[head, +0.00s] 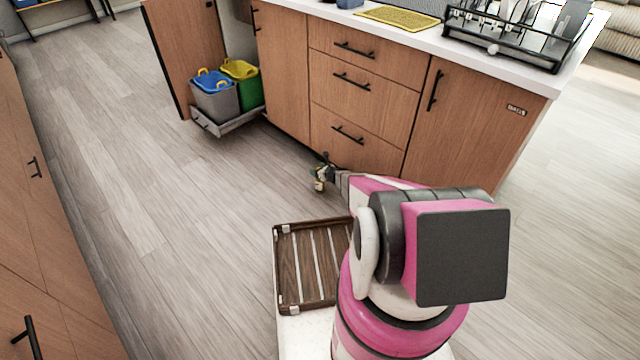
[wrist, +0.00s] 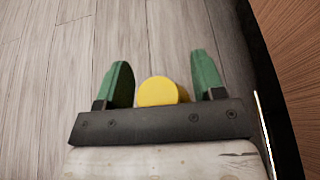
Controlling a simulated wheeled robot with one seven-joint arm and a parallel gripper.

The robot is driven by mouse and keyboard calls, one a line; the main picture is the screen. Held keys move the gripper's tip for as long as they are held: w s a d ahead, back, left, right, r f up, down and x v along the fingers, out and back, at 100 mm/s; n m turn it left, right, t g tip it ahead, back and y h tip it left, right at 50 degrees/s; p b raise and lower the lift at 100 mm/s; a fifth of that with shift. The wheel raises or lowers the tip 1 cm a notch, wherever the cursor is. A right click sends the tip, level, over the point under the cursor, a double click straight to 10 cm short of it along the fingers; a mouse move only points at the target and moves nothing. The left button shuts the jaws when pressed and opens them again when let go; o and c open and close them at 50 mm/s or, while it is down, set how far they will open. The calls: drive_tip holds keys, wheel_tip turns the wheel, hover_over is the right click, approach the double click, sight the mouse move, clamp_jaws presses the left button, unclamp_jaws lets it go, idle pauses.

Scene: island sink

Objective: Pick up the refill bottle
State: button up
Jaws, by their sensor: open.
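A yellow round thing (wrist: 158,91), probably the top of the refill bottle, shows in the wrist view between the two green fingers of my gripper (wrist: 161,63). There are gaps on both sides, so the fingers are open and not closed on it. The palm edge hides its lower part. In the head view, my gripper (head: 322,171) is low near the floor, in front of the drawers. A small pale and yellowish shape (head: 320,184) shows at it, too small to make out clearly.
The island's wooden drawers (head: 362,95) stand close beyond my gripper. An open pull-out with a grey bin (head: 215,102) and a green bin (head: 247,92) is at the back left. A slatted wooden tray (head: 280,268) sits on my base. The floor to the left is clear.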

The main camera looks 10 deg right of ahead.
clamp_jaws()
